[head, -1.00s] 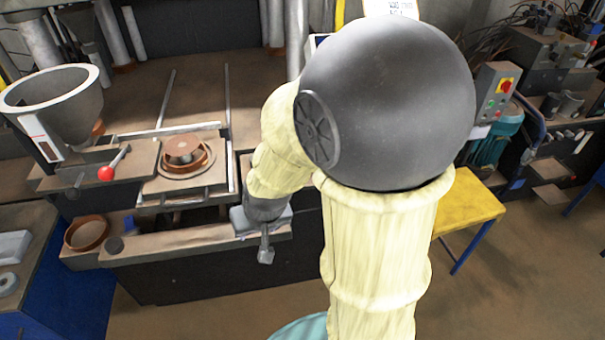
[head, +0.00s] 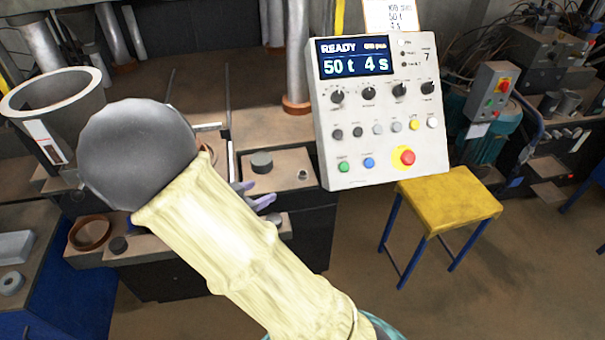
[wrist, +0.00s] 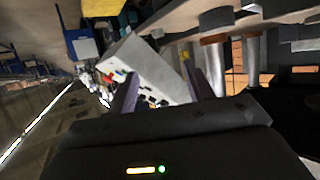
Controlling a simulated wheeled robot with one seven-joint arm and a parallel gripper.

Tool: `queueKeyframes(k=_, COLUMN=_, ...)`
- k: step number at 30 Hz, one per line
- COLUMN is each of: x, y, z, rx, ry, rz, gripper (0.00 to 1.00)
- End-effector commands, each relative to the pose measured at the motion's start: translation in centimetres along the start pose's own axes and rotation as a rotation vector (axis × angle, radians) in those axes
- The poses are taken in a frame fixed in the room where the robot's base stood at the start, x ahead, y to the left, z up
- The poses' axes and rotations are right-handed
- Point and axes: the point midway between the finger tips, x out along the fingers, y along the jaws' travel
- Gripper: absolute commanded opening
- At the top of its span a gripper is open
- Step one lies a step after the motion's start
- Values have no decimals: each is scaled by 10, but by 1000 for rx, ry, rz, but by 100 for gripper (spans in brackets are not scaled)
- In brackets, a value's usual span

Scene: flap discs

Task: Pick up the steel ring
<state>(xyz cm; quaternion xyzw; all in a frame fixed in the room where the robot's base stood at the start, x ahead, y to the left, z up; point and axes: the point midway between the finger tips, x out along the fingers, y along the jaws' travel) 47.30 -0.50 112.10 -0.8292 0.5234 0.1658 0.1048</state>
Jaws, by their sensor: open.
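No ring is clearly steel in these frames. A small grey ring (head: 11,284) lies on the blue-sided bench at the far left of the head view. A rust-brown ring (head: 91,233) lies on the machine's front ledge. My gripper (head: 264,191) is open, its purple-grey fingers showing past my arm in front of the machine. No object shows between them there. In the wrist view my gripper (wrist: 168,72) has its fingers apart, with the control panel (wrist: 150,68) beyond them. My arm hides most of the round mould in the press.
The control panel (head: 375,105) reads READY, 50 t, 4 s. A grey hopper (head: 58,105) is at left. A dark disc (head: 262,162) and a dark puck (head: 118,245) lie on the machine. The floor at right is open.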

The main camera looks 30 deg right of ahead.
Motion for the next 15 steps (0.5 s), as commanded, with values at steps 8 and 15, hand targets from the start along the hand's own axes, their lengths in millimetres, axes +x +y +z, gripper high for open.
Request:
queueKeyframes(k=8, x=0, y=1, z=0, rx=2, ry=4, rz=8, gripper=52)
queueKeyframes(k=15, x=18, y=2, z=-1, rx=0, ry=5, rz=11, gripper=52)
